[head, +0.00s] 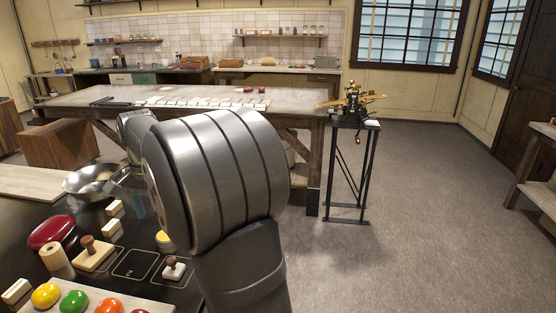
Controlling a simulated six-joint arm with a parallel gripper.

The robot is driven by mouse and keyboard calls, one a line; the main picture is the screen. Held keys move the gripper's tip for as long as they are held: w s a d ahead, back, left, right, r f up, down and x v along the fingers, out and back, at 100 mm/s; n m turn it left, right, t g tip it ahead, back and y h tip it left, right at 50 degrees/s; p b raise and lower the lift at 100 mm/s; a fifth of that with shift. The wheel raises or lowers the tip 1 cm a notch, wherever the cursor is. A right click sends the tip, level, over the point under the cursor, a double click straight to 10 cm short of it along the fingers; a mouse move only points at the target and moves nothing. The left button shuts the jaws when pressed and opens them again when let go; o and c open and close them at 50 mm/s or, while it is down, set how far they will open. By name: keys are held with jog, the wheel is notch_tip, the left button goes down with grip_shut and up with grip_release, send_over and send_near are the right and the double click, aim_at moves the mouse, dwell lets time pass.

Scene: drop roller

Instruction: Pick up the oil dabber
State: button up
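Two small knobbed tools stand on the dark worktop in the head view, and I cannot tell for sure which is the oil dabber. One is a white pad with a brown knob (173,267), in a marked outline near my arm. The other is a brown knob on a pale wooden block (92,250), further left. My gripper (117,181) is mostly hidden behind my large grey arm links, near the rim of a metal pan (78,186). Its fingers are too small and covered to show whether they are open. Both knobbed tools stand apart from it.
A red oval item (52,232), a wooden cylinder (55,257) and small pale blocks (115,208) crowd the worktop. A yellow item (165,237) is partly behind my arm. A tray of coloured balls (74,301) is at the front. An empty outlined square (135,264) lies between the tools.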

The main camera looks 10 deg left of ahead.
aim_at(171, 259)
jog(key=shift+c, duration=0.3)
jog(key=f+n, duration=0.4)
jog(key=n, duration=0.2)
jog(key=f+n, duration=0.4)
jog(key=n, duration=0.2)
jog(key=f+n, duration=0.5)
jog(key=shift+w+n, duration=0.4)
jog(key=shift+s+f, duration=0.2)
jog(key=shift+f, duration=1.2)
jog(key=shift+s+f, duration=0.15)
jog(key=shift+f, duration=1.25)
jog(key=shift+c, duration=0.2)
jog(key=c, duration=1)
